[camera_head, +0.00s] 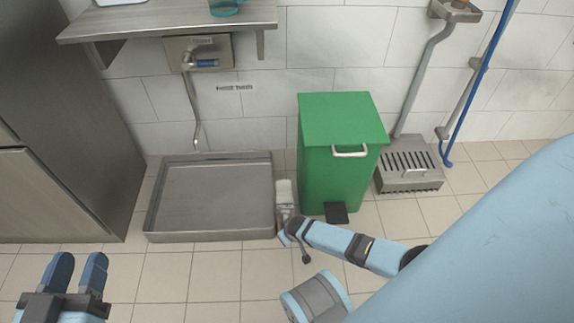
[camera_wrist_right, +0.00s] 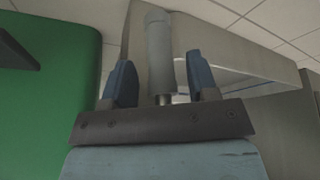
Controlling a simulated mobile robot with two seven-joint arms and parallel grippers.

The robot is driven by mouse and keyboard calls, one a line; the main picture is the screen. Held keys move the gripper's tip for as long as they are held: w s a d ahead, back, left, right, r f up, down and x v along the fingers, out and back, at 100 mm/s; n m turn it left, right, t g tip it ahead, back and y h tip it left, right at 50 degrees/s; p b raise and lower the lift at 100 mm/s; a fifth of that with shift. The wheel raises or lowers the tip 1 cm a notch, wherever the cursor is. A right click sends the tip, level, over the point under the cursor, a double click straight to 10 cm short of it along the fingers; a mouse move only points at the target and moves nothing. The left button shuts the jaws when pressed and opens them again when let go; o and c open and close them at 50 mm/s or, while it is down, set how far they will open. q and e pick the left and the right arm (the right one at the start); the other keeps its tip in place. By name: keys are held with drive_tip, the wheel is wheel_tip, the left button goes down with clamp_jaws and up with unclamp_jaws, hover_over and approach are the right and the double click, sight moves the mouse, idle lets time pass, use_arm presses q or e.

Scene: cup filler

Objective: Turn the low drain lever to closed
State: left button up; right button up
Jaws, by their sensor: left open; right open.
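The low drain lever (camera_head: 284,190) is a pale grey handle by the right side of the shallow metal floor basin (camera_head: 149,225), next to the green bin. In the right wrist view the lever (camera_wrist_right: 160,52) stands as a grey cylinder on a thin metal stem between my blue fingertips. My right gripper (camera_wrist_right: 160,82) is open around it, with a visible gap to each finger. In the head view my right arm reaches in from the right, and its gripper (camera_head: 286,236) is at the lever, partly hidden. My left gripper (camera_head: 76,273) is open and empty at the lower left.
A green pedal bin (camera_head: 340,130) stands close to the lever's right. A wall plate with a blue-handled valve (camera_head: 207,63) and pipe is above the basin, under a metal shelf (camera_head: 165,18). A slatted drain box (camera_head: 408,170) is at the right. The front floor is clear.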

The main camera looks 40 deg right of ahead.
drive_tip(key=shift+b+x, duration=0.45)
drive_tip(key=shift+x, duration=0.65)
use_arm(q)
drive_tip(key=shift+w+a+r+m+t, duration=0.15)
drive_tip(key=shift+w+a+m+t, duration=0.2)
drive_tip(key=shift+m, duration=0.35)
use_arm(e)
drive_tip(key=shift+w+f, duration=0.1)
